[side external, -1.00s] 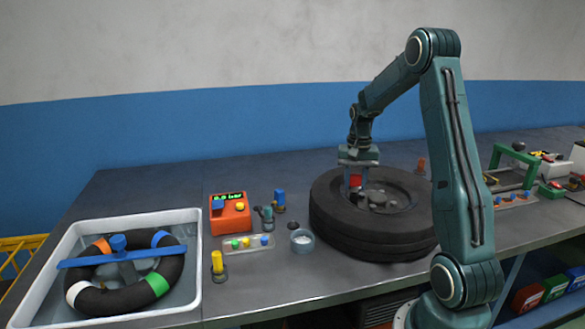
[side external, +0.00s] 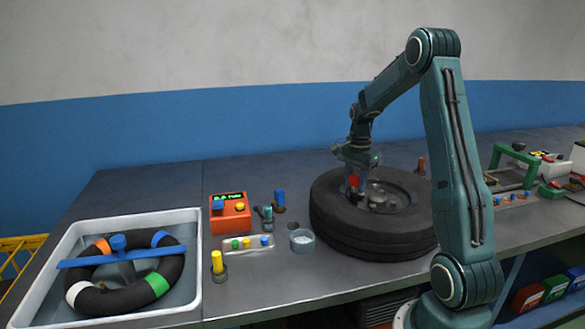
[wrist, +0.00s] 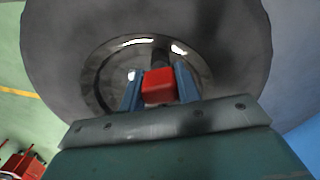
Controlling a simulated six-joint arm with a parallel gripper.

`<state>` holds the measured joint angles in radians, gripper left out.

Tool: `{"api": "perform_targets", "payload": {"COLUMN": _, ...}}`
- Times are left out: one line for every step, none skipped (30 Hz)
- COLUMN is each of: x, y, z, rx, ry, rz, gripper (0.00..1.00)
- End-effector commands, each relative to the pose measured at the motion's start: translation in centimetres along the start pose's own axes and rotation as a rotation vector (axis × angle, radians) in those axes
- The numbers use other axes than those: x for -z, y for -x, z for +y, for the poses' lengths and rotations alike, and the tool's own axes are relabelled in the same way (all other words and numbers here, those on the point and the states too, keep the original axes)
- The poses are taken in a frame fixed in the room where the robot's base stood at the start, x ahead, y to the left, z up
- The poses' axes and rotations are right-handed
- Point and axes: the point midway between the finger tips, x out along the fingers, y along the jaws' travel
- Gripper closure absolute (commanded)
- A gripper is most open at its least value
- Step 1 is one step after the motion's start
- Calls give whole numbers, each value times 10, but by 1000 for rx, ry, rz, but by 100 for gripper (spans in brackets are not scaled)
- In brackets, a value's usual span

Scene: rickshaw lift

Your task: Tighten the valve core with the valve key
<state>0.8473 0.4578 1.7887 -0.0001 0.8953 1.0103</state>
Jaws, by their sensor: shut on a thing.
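The wheel with its black tyre (side external: 372,235) lies flat on the bench under my arm. My gripper (side external: 353,184) points down over the left part of the wheel's hub. It is shut on a red-topped tool, the valve key (side external: 354,180). In the wrist view the red block of the key (wrist: 158,87) sits between the two blue fingers of my gripper (wrist: 160,90), above the metal rim (wrist: 105,72). The key's lower end and the valve core are hidden, so I cannot tell whether they touch.
An orange gauge box (side external: 230,214) with a green display stands left of the wheel. A small tray of coloured caps (side external: 248,245), a round cup (side external: 302,240) and a yellow-topped tool (side external: 217,263) are nearby. A white tub (side external: 190,285) holds a banded tube at far left.

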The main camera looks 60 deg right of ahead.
Motion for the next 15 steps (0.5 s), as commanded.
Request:
{"api": "perform_targets", "payload": {"x": 0, "y": 0, "z": 0, "rx": 0, "ry": -35, "rz": 0, "gripper": 86}}
{"api": "perform_targets", "payload": {"x": 0, "y": 0, "z": 0, "rx": 0, "ry": -58, "rz": 0, "gripper": 86}}
{"api": "perform_targets", "payload": {"x": 0, "y": 0, "z": 0, "rx": 0, "ry": -89, "rz": 0, "gripper": 86}}
{"api": "perform_targets", "payload": {"x": 0, "y": 0, "z": 0, "rx": 0, "ry": -113, "rz": 0, "gripper": 86}}
{"api": "perform_targets", "payload": {"x": 0, "y": 0, "z": 0, "rx": 0, "ry": -136, "rz": 0, "gripper": 86}}
{"api": "perform_targets", "payload": {"x": 0, "y": 0, "z": 0, "rx": 0, "ry": -167, "rz": 0, "gripper": 86}}
{"api": "perform_targets", "payload": {"x": 0, "y": 0, "z": 0, "rx": 0, "ry": -189, "rz": 0, "gripper": 86}}
{"api": "perform_targets", "payload": {"x": 0, "y": 0, "z": 0, "rx": 0, "ry": -213, "rz": 0, "gripper": 86}}
{"api": "perform_targets", "payload": {"x": 0, "y": 0, "z": 0, "rx": 0, "ry": -244, "rz": 0, "gripper": 86}}
{"api": "perform_targets", "payload": {"x": 0, "y": 0, "z": 0, "rx": 0, "ry": -267, "rz": 0, "gripper": 86}}
{"api": "perform_targets", "payload": {"x": 0, "y": 0, "z": 0, "rx": 0, "ry": -290, "rz": 0, "gripper": 86}}
{"api": "perform_targets", "payload": {"x": 0, "y": 0, "z": 0, "rx": 0, "ry": -321, "rz": 0, "gripper": 86}}
{"api": "perform_targets", "payload": {"x": 0, "y": 0, "z": 0, "rx": 0, "ry": -344, "rz": 0, "gripper": 86}}
{"api": "perform_targets", "payload": {"x": 0, "y": 0, "z": 0, "rx": 0, "ry": -367, "rz": 0, "gripper": 86}}
{"api": "perform_targets", "payload": {"x": 0, "y": 0, "z": 0, "rx": 0, "ry": -398, "rz": 0, "gripper": 86}}
